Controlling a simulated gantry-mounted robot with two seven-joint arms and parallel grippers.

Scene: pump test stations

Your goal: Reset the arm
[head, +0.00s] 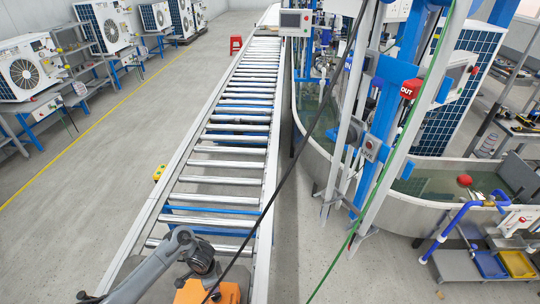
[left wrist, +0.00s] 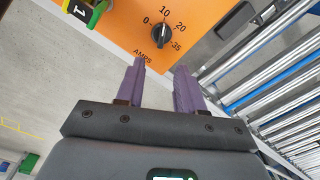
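My left gripper (left wrist: 161,66) is open in the left wrist view. Its two purple fingers are apart with nothing between them. They point at an orange panel (left wrist: 205,50) with a black knob (left wrist: 161,33) and a scale marked 0, 10, 20, 35 and AMPS. The knob appears just beyond the fingertips; I cannot tell whether anything touches. In the head view my left arm (head: 150,272) reaches in at the bottom left, over the conveyor, beside an orange object (head: 222,291). The left gripper cannot be made out there. My right arm and gripper are not in view.
A roller conveyor (head: 230,150) runs up the middle. A curved water tank (head: 400,212) with blue posts stands at right. Several outdoor units (head: 25,70) stand on benches at left. A yellow-green part marked 1 (left wrist: 84,12) is beside the panel.

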